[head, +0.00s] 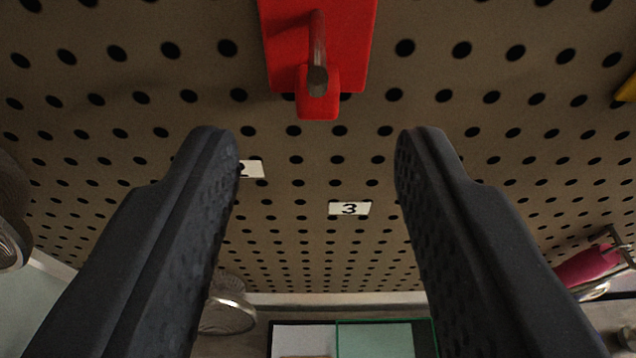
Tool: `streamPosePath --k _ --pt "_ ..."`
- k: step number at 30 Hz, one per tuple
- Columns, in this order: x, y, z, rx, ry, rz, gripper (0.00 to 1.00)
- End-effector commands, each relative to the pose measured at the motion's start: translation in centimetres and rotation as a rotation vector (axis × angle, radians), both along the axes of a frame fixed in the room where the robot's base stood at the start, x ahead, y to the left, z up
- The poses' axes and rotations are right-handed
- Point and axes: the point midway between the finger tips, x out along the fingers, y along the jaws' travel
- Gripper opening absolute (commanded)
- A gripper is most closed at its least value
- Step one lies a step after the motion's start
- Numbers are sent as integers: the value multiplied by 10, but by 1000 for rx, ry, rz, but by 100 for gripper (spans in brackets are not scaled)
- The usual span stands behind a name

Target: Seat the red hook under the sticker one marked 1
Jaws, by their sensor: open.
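The red hook (275,40) is at the top centre of the view, against the brown pegboard (320,240). It has a red plate with a metal prong pointing toward me, and its upper end is cut off by the frame. My gripper (316,142) is open and empty, its two dark fingers apart below the hook in the picture and not touching it. A white sticker (350,208) marked 3 is on the board between the fingers. Another white sticker (254,169) is partly hidden by the left finger, and its mark cannot be read for sure. No sticker clearly reads 1.
A pink object (588,265) sits in a wire holder at the right. A yellow piece (627,89) shows at the right edge. Round metal items are at the left edge and below the left finger (229,305). A green-edged tray (436,335) is at the bottom.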

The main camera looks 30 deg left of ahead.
Motion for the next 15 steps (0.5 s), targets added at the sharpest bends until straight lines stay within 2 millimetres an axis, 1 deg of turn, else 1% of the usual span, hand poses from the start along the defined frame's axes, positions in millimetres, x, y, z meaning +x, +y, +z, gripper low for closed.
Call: streamPosePath --k 1,3,15 --pt "-8 -4 3 2 -5 0 40" --pt "-17 -9 6 2 -6 0 40" --pt "-64 -39 20 0 -2 0 40"
